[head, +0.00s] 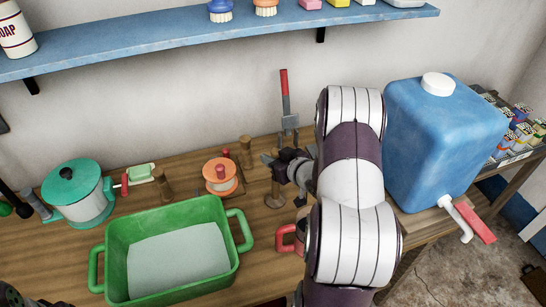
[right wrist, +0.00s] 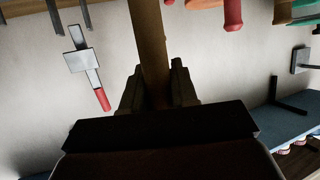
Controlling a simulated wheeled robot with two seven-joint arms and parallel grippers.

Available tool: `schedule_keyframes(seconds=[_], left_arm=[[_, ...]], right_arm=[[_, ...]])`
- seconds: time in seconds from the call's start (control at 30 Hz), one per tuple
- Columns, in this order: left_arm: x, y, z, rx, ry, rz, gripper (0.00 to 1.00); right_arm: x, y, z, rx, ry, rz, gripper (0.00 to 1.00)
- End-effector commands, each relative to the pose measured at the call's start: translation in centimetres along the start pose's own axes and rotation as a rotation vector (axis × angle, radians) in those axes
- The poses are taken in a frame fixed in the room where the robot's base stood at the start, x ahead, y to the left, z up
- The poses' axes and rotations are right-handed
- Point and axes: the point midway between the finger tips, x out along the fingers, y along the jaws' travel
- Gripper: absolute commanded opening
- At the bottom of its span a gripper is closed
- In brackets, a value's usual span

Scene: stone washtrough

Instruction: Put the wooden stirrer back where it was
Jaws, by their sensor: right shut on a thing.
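My right gripper (head: 276,161) is above the wooden bench, between the orange-lidded pot and the blue water container. It is shut on the wooden stirrer, whose round shaft (right wrist: 148,45) stands between the fingers in the right wrist view. In the head view the stirrer's lower part (head: 275,190) shows upright under the gripper, close above or on the bench; I cannot tell which. My right arm hides the bench behind and to the right of it. My left gripper is not recognisable in the head view.
A green basin (head: 112,263) stands in front at left. A small orange-lidded pot (head: 220,176), a wooden peg (head: 246,152) and a red-handled tool (head: 286,95) are near the gripper. A red-handled mug (head: 288,240) is partly hidden by my arm. A blue container (head: 440,130) stands at right.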

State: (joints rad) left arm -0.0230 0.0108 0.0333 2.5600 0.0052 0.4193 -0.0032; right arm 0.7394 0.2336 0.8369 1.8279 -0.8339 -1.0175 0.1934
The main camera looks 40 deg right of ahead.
Motion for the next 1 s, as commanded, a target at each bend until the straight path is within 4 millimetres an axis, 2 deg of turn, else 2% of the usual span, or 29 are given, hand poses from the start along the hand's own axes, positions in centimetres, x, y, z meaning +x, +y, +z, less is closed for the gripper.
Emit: schedule_keyframes(seconds=[0.03, 0.1, 0.47, 0.57, 0.9, 1.0], left_arm=[[0.1, 0.0, 0.0, 0.000, 0.000, 0.000, 0.45], [0.0, 0.0, 0.0, 0.000, 0.000, 0.000, 0.45], [-0.3, 0.0, 0.0, 0.000, 0.000, 0.000, 0.45], [-0.1, 0.0, 0.0, 0.000, 0.000, 0.000, 0.45], [-0.3, 0.0, 0.0, 0.000, 0.000, 0.000, 0.45], [-0.3, 0.0, 0.0, 0.000, 0.000, 0.000, 0.45]], right_arm=[[0.0, 0.0, 0.1, 0.000, 0.000, 0.000, 0.38], [0.0, 0.0, 0.0, 0.000, 0.000, 0.000, 0.54], [-0.4, 0.0, -0.4, 0.000, 0.000, 0.001, 0.54], [-2.0, 0.1, -0.3, 0.001, -0.001, 0.003, 0.54], [-9.8, 0.1, -0.3, 0.001, 0.000, 0.005, 0.54], [-11.3, 0.1, -0.3, 0.001, 0.000, 0.004, 0.54]])
